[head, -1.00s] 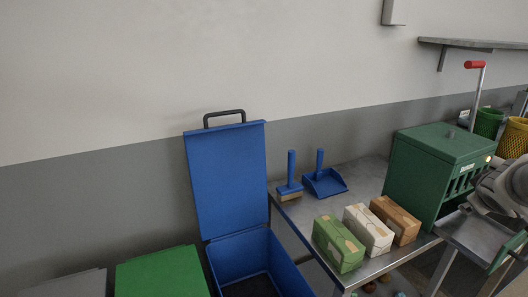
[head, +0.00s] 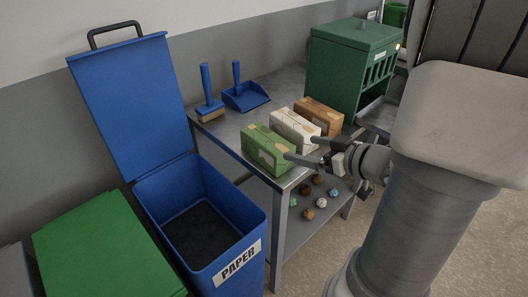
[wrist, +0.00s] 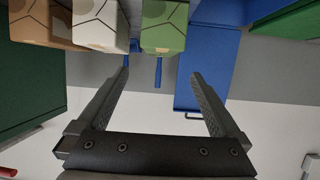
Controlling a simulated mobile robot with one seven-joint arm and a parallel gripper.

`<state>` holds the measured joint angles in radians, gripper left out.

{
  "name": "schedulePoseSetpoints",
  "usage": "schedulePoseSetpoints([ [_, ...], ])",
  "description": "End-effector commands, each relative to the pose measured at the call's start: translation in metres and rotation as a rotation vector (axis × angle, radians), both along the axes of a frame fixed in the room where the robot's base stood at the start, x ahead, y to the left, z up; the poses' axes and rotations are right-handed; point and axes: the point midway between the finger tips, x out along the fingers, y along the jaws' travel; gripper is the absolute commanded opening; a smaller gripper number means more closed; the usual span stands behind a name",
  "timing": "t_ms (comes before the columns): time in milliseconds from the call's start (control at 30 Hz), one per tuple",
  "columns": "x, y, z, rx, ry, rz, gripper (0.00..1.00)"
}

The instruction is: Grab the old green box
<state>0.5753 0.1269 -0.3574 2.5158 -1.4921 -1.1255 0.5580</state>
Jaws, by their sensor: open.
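The green box (head: 268,152), worn and with pale patches, sits at the left end of a row of three boxes on the metal table (head: 222,127). In the wrist view the green box (wrist: 163,27) shows at the top, beyond and roughly between my two fingers. My gripper (head: 301,148) is open and empty in front of the row, its fingers pointing toward the boxes. In the wrist view my gripper (wrist: 161,73) has its fingers spread wide, with a visible gap to the box.
A white box (head: 294,130) stands right beside the green one, then a brown box (head: 319,115). A blue paper bin (head: 225,250) with its lid up stands left of the table. A blue brush (head: 208,100) and dustpan (head: 245,97) are behind; a green machine (head: 347,62) is at right.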

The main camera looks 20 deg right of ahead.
Motion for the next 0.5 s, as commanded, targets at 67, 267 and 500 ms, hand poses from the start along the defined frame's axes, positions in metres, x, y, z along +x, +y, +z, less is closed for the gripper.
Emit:
schedulePoseSetpoints([
  [67,0.017,0.007,-0.012,-0.001,0.001,0.006,1.00],
  [267,0.055,0.020,-0.029,-0.003,0.000,0.004,1.00],
  [500,0.081,0.029,-0.037,-0.003,0.000,0.000,1.00],
])
